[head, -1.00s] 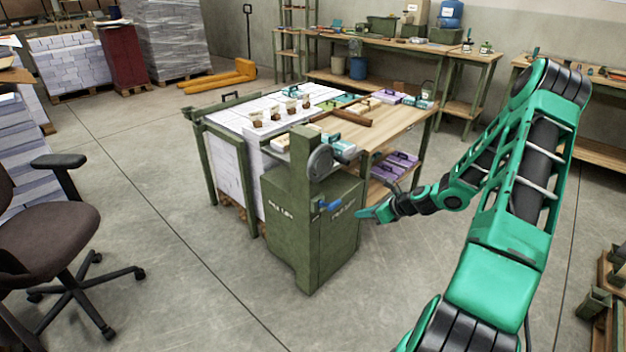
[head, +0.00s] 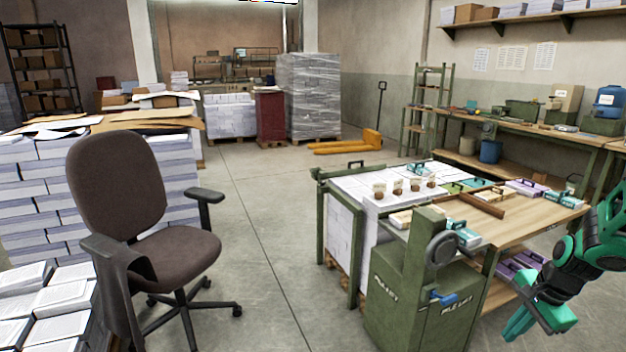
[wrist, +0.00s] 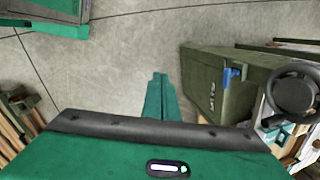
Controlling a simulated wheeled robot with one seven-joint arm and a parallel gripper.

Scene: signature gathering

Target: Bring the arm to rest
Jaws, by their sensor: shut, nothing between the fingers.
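My gripper (head: 520,322) is at the lower right of the head view, in front of and to the right of the green machine (head: 412,290). In the wrist view my gripper (wrist: 159,80) has its two green fingers together with nothing between them, pointing over bare floor. The green machine (wrist: 205,85) stands to the right of the fingers there, with its blue handle (wrist: 232,76) and dark handwheel (wrist: 294,94). My gripper appears apart from it.
A worktable (head: 540,223) with paper stacks and small boxes stands behind the machine. An office chair (head: 125,190) and paper stacks (head: 30,190) are at the left. A yellow pallet jack (head: 345,146) is farther back. The floor (head: 265,230) between chair and table is clear.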

